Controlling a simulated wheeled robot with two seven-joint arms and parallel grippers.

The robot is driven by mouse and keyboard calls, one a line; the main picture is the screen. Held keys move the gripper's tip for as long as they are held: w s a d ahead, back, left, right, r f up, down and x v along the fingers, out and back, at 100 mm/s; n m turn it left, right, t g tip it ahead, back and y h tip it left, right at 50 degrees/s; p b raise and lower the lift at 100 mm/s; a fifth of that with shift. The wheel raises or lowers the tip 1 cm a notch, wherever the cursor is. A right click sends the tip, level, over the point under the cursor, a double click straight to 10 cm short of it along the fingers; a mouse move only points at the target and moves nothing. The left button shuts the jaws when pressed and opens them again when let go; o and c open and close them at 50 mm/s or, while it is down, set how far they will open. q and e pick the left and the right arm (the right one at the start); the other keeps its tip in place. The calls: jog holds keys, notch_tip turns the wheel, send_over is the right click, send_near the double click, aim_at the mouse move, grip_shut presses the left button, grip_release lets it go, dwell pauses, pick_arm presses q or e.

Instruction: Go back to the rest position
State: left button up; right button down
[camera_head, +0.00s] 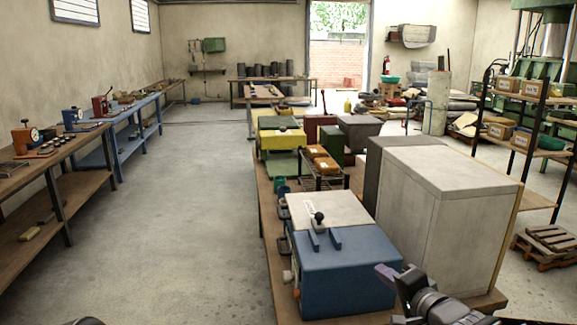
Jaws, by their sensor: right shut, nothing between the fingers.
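My right gripper (389,274) shows at the bottom right, its arm coming in from the lower right corner. Its fingers are shut and hold nothing. In the picture it sits just right of the blue machine's front corner and in front of the large grey cabinet; I cannot tell the exact gap to either. My left gripper is not in view; only a small dark shape shows at the bottom left edge.
A long wooden table carries a blue machine (345,275) with a white top, a large grey cabinet (440,220) and several boxes. Workbenches (85,185) line the left wall. A shelf rack (525,140) and pallet (548,243) stand right. The left floor (170,240) is clear.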

jog(key=s+a+f+n+g+h, duration=0.1)
jog(key=s+f+n+g, duration=0.25)
jog(key=f, duration=0.85)
jog(key=s+a+f+n+g, duration=0.15)
jog(key=s+f, duration=0.35)
jog(key=f, duration=0.7)
jog(key=s+a+f+n+g, duration=0.2)
jog(key=s+a+f+g, duration=0.2)
jog(key=s+f, duration=0.6)
jog(key=s+a+f+n+g, duration=0.2)
jog(key=s+a+f+g, duration=0.3)
jog(key=s, duration=1.1)
jog(key=a+x, duration=0.1)
jog(key=x, duration=0.4)
jog(key=shift+a+f, duration=0.1)
jog(key=shift+a, duration=0.05)
